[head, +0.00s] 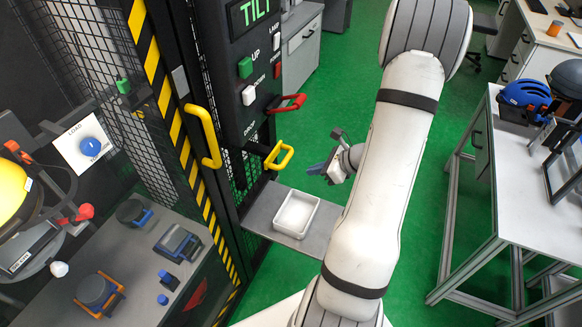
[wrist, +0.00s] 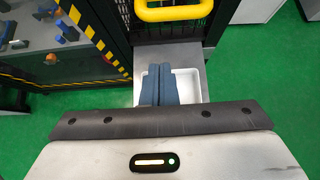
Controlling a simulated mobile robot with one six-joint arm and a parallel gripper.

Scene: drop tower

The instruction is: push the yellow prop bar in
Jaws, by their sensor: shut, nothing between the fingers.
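The yellow prop bar (head: 279,155) is a small yellow loop sticking out from the lower part of the black control panel, above a grey shelf. It also shows at the top edge of the wrist view (wrist: 174,11), partly cut off. My gripper (head: 316,169) is to the right of the bar and apart from it, its blue-grey fingers pointing left. In the wrist view the fingers (wrist: 160,82) are closed together, empty, and seen against the white tray below the bar.
A white tray (head: 309,232) sits on the grey shelf (head: 262,207). A yellow door handle (head: 206,138) and a red lever (head: 287,103) stick out nearby. The panel (head: 240,70) shows "TILT". A workbench (head: 508,170) stands at the right; green floor lies between.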

